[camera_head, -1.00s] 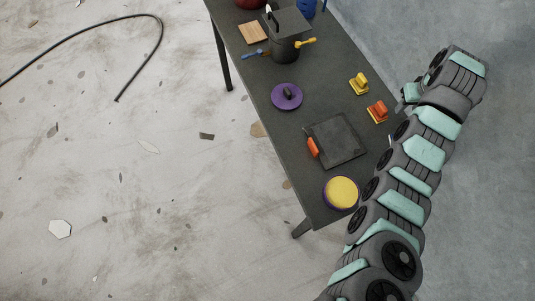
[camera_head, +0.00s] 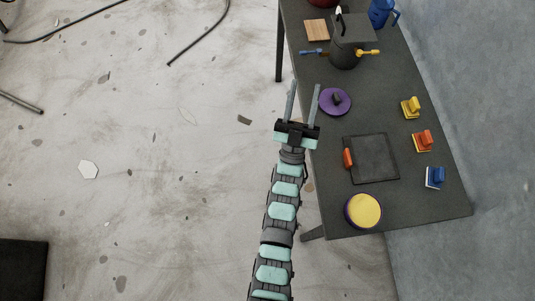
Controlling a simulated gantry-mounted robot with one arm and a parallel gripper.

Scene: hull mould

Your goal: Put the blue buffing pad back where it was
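The blue buffing pad (camera_head: 435,177) has a blue handle on a pale base and sits on the dark table (camera_head: 440,204) near its right edge. It stands roughly in line with an orange pad (camera_head: 422,140) and a yellow pad (camera_head: 411,107) farther back. My gripper (camera_head: 303,92) is open, its two long fingers apart with nothing between them. It is by the table's left edge, left of the purple lid (camera_head: 335,101) and well away from the blue pad.
A dark square board (camera_head: 374,160) with an orange handle lies mid-table. A yellow-topped purple round container (camera_head: 363,211) is at the near end. A dark pot (camera_head: 345,58), a wooden block (camera_head: 316,30) and a blue jug (camera_head: 381,13) are at the far end.

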